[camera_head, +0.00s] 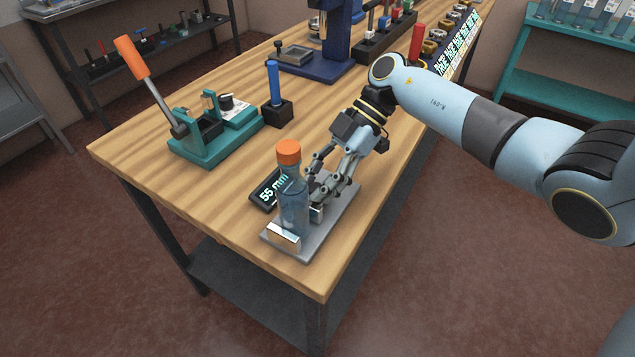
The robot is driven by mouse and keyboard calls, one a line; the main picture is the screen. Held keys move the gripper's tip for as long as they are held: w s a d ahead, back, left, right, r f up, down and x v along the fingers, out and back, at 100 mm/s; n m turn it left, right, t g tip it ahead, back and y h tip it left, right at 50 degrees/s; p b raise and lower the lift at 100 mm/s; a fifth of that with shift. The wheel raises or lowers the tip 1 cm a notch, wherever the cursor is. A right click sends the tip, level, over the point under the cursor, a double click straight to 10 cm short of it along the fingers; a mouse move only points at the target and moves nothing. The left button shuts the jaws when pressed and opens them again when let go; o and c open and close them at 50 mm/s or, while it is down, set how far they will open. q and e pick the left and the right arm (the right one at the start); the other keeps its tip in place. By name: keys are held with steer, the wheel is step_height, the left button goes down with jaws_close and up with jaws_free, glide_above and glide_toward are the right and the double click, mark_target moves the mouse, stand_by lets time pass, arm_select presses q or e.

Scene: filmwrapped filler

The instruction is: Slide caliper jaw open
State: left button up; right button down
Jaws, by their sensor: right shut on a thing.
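The caliper stand is a grey plate (338,214) near the front corner of the wooden table, with a light metal block (284,237) at its front end. A clear bluish bottle with an orange cap (289,153) stands upright at the plate, behind that block. A dark display (268,190) beside it reads "55 mm". My right gripper (317,196) reaches down over the plate just right of the bottle. It is shut on a small grey part, apparently the caliper's sliding jaw (317,213), mostly hidden by the fingers. My left gripper is not in view.
A teal press with an orange-handled lever (133,58) stands at the left of the table (225,205). A blue-handled tool sits in a black block (277,113). A dark blue machine (330,65) stands farther back. The table's front left is clear.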

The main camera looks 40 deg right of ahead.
steer(key=d, duration=0.1)
steer(key=w+d+b, duration=0.1)
steer(key=d, duration=0.1)
steer(key=shift+w, duration=0.15)
steer(key=c, duration=1.1)
jaws_free()
steer(key=shift+o, duration=0.2)
steer(key=v, duration=1.2)
steer(key=shift+a, duration=0.1)
